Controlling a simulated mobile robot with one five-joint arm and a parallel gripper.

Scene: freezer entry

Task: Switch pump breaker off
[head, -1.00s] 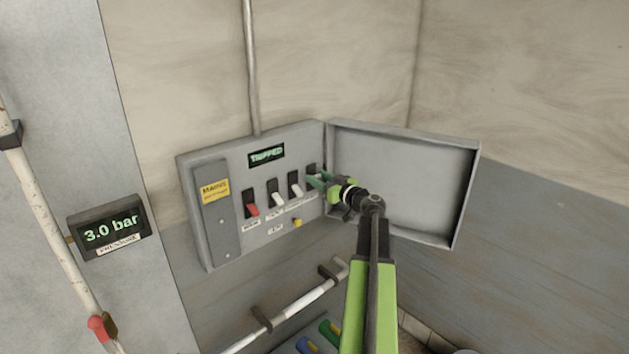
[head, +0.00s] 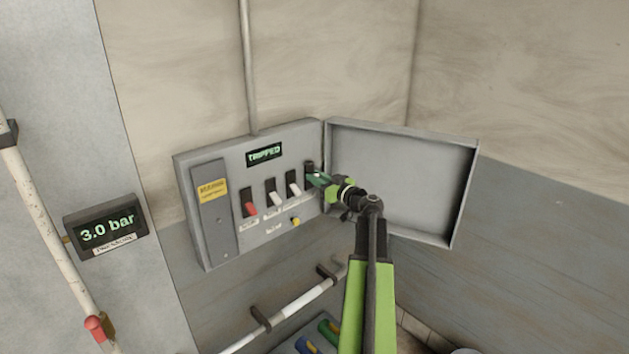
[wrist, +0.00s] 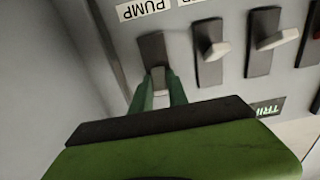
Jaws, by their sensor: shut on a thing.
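The open breaker panel (head: 228,160) on the wall has a row of switches. The pump breaker (head: 310,167) is the rightmost one, beside the door hinge. In the wrist view, the pump breaker (wrist: 152,47) is under the "PUMP" label (wrist: 143,9). My gripper (head: 317,180) is at this breaker.
The panel door (head: 400,185) stands open to the right, close to my arm. A red-lever breaker (head: 250,208) and two white-lever breakers sit left of the pump breaker. The display (head: 264,153) reads "TRIPPED". A pressure display (head: 107,227) reads 3.0 bar. A white pipe (head: 290,313) runs below.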

